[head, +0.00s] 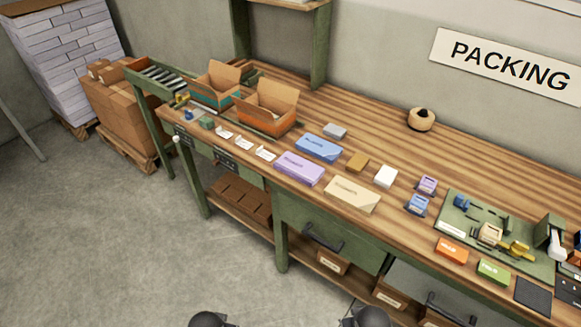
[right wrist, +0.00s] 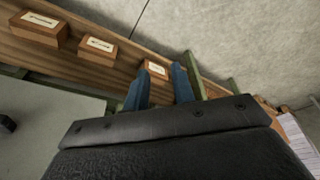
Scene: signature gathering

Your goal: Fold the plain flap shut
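Two open cardboard boxes stand on the bench at the far left. One has an orange lower band (head: 263,117), the other a teal lower band (head: 212,96). Both have brown flaps standing up, such as the raised rear flap of the orange box (head: 270,94). I cannot tell which flap is the plain one. In the right wrist view, my right gripper (right wrist: 159,76) shows two blue fingers apart with nothing between them, away from both boxes and facing the bench's lower shelf. My left gripper is not in view.
The wooden bench (head: 300,100) carries a purple box (head: 300,168), a blue box (head: 319,148), a cream box (head: 352,194), small white cards (head: 244,143) and a green mat (head: 470,225) with parts. A roller conveyor (head: 160,77) adjoins its left end. The floor (head: 110,240) in front is clear.

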